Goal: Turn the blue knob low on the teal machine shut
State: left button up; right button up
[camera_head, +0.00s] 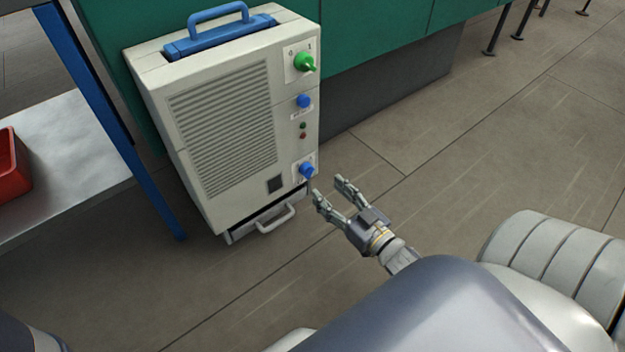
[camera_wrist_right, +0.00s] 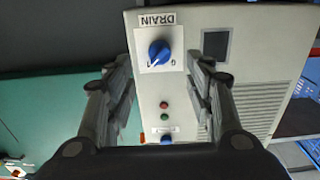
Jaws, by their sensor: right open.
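The machine (camera_head: 222,125) is a cream box with a grey grille, standing against a teal cabinet. Its low blue knob (camera_head: 307,170) is at the lower right of the front. In the right wrist view the blue knob (camera_wrist_right: 159,52) sits on a white plate beside an upside-down DRAIN label (camera_wrist_right: 157,19). My right gripper (camera_head: 329,189) is open and empty, just to the right of and below the low knob. In the wrist view its fingers flank the knob's column, with the knob beyond the tips, apart from them. My left gripper is out of view.
A green knob (camera_head: 304,62) and another blue knob (camera_head: 303,101) are higher on the machine. A drawer handle (camera_head: 275,219) juts out at the bottom. A blue post (camera_head: 130,150) and a metal shelf with a red bin (camera_head: 10,165) stand left.

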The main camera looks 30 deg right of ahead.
aim_at(311, 175)
jog(key=shift+w+a+b, duration=0.15)
jog(key=shift+w+b, duration=0.7)
jog(key=shift+w, duration=1.05)
jog(key=shift+w+a+b, duration=0.15)
jog(key=shift+w+b, duration=0.7)
jog(key=shift+w, duration=1.05)
jog(key=c, duration=1.1)
